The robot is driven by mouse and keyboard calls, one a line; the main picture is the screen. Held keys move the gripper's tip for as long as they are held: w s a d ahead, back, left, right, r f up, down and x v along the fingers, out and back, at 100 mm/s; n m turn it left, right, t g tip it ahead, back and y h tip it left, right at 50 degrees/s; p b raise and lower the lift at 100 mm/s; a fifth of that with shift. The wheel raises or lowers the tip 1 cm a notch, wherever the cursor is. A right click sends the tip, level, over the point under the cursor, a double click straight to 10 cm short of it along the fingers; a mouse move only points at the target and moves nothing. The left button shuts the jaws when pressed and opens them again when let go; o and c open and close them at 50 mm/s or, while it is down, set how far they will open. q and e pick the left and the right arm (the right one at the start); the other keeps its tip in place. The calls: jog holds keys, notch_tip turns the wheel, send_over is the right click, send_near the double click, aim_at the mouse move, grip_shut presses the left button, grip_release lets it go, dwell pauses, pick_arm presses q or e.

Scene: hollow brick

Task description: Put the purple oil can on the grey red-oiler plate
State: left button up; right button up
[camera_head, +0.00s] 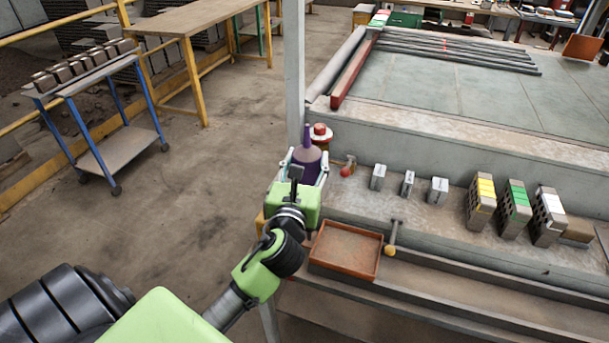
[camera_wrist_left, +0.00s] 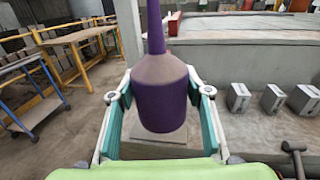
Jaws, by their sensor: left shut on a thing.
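The purple oil can (camera_head: 305,155), with a rounded body and a narrow tapering spout, is upright between the fingers of my left gripper (camera_head: 304,166). The can (camera_wrist_left: 160,90) fills the middle of the left wrist view, with the gripper's teal finger pads on both sides. My left gripper is shut on it. A flat grey plate (camera_wrist_left: 178,139) shows below and partly behind the can; I cannot tell whether the can touches it. In the head view the can and gripper hide this plate. My right gripper is not in view.
A red-topped oiler (camera_head: 320,133) stands just behind the can. An orange tray (camera_head: 345,250), a hammer (camera_head: 391,240), small grey blocks (camera_head: 378,177) and hollow bricks with coloured stripes (camera_head: 481,203) are to the right. A concrete ledge rises behind; a grey post (camera_head: 294,70) stands close by.

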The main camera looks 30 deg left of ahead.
pick_arm(q)
jog(key=f, duration=0.1)
jog(key=w+a+f, duration=0.2)
jog(key=f, duration=0.1)
jog(key=shift+w, duration=0.1)
jog(key=f, duration=0.1)
jog(key=f+b, duration=0.1)
jog(key=f, duration=0.1)
jog(key=shift+w+a+f, duration=0.35)
jog(key=shift+d+f, duration=0.1)
jog(key=shift+f, duration=0.1)
jog(key=shift+f+b, duration=0.15)
jog(key=shift+b, duration=0.15)
jog(key=o, duration=1)
jog(key=shift+f, duration=0.1)
jog(key=shift+c, duration=0.2)
jog(key=shift+o, duration=0.3)
jog(key=shift+s, duration=0.1)
